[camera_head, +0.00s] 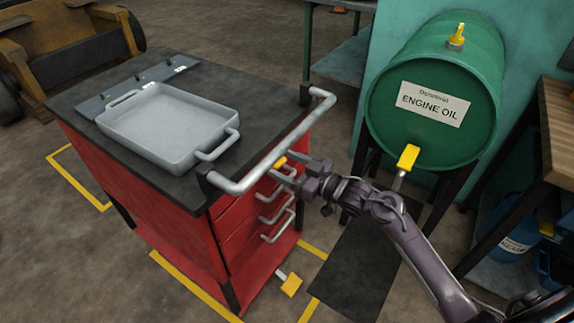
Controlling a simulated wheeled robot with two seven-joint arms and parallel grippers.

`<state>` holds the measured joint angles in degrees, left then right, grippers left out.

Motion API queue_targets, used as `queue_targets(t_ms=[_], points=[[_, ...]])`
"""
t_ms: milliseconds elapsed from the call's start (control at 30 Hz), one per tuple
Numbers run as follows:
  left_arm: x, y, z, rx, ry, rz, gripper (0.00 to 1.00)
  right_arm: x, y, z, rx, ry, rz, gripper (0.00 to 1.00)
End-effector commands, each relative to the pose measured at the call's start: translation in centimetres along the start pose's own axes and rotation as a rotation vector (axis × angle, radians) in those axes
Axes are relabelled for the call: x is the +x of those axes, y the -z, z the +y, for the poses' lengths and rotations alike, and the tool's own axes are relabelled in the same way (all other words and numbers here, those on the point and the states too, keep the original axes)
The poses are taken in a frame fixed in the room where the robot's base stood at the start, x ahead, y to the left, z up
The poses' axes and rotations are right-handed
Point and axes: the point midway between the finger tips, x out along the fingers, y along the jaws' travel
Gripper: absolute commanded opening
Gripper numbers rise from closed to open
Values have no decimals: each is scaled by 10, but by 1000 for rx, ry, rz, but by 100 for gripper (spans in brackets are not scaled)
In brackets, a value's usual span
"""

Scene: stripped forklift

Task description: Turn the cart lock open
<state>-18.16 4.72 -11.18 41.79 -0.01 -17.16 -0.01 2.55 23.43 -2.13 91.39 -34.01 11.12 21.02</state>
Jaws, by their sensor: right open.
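The red cart (150,215) with a dark top stands left of centre, its drawer side facing right. A small yellow piece (280,162), which looks like the cart lock, shows at the upper drawer edge just below the grey push handle (262,168). My right gripper (287,171) comes in from the right, its fingers pointing left at this yellow piece. The fingers are open and very close to it; I cannot tell whether they touch it. The lock's lower part is hidden by the gripper. My left gripper is out of view.
A grey tray (170,133) sits on the cart top. Drawer handles (277,222) stick out below the gripper, and a yellow pedal (291,285) is near the floor. A green engine oil drum (436,90) with a yellow tap (408,157) stands at right behind my arm.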

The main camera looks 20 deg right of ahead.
Motion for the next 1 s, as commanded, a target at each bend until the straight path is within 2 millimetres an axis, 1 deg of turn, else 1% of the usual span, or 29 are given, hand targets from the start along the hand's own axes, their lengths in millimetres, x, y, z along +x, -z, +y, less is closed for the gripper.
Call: queue_targets(t_ms=[100, 400, 433, 467, 767, 867, 1000], points=[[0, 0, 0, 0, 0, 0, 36, 0, 0, 0, 0, 0, 0, 64], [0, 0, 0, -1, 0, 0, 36, 0, 0, 0, 1, 0, 0, 24], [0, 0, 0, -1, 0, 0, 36, 0, 0, 0, 1, 0, 0, 20], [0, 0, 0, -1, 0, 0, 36, 0, 0, 0, 1, 0, 0, 19], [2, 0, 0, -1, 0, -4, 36, 0, -1, 0, -42, -1, 0, 19], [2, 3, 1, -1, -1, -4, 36, 0, -1, 0, -89, 1, -1, 19], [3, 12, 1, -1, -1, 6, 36, 0, -2, -1, -186, 1, -1, 19]])
